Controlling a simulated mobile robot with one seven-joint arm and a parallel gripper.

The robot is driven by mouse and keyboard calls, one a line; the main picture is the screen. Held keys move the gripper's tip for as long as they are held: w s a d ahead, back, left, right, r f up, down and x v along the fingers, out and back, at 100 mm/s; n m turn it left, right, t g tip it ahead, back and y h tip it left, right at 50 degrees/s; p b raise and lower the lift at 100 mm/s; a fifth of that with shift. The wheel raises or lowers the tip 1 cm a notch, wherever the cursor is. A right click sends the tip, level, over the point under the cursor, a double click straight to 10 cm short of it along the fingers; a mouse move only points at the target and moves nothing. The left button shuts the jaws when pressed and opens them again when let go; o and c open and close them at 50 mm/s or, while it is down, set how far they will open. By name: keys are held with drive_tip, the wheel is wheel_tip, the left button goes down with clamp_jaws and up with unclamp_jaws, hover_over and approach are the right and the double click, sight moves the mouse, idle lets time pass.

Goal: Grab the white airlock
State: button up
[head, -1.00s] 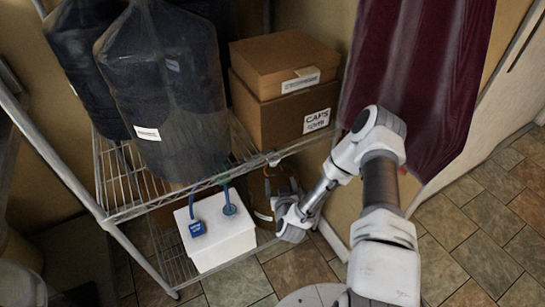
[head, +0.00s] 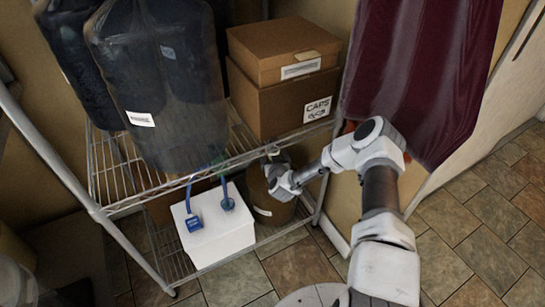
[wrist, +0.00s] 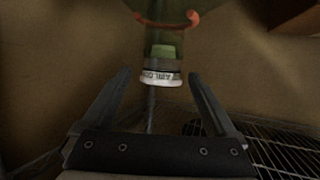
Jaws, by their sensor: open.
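The white airlock (wrist: 160,78) shows in the wrist view as a white band with dark lettering, at the lower end of a greenish see-through body with an orange ring above it. My gripper (wrist: 158,88) is open, with one finger on each side of the picture and the white band between the fingertips. I see no finger touching it. In the head view my gripper (head: 273,170) is at the front edge of the wire shelf, in front of a brown bucket (head: 262,208). I cannot make out the airlock clearly there.
A white box (head: 218,240) with blue tags stands on the lower shelf. Dark covered containers (head: 165,85) and cardboard boxes (head: 285,85) stand on the upper wire shelf (head: 125,190). A dark red cloth (head: 420,70) hangs at the right. The tiled floor at right is clear.

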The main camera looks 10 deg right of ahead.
drive_tip(key=x, duration=0.3)
drive_tip(key=shift+w+a+f+b, duration=0.1)
drive_tip(key=shift+w+b, duration=0.05)
drive_tip(key=shift+b, duration=0.25)
drive_tip(key=c, duration=1.4)
drive_tip(key=shift+r, duration=0.2)
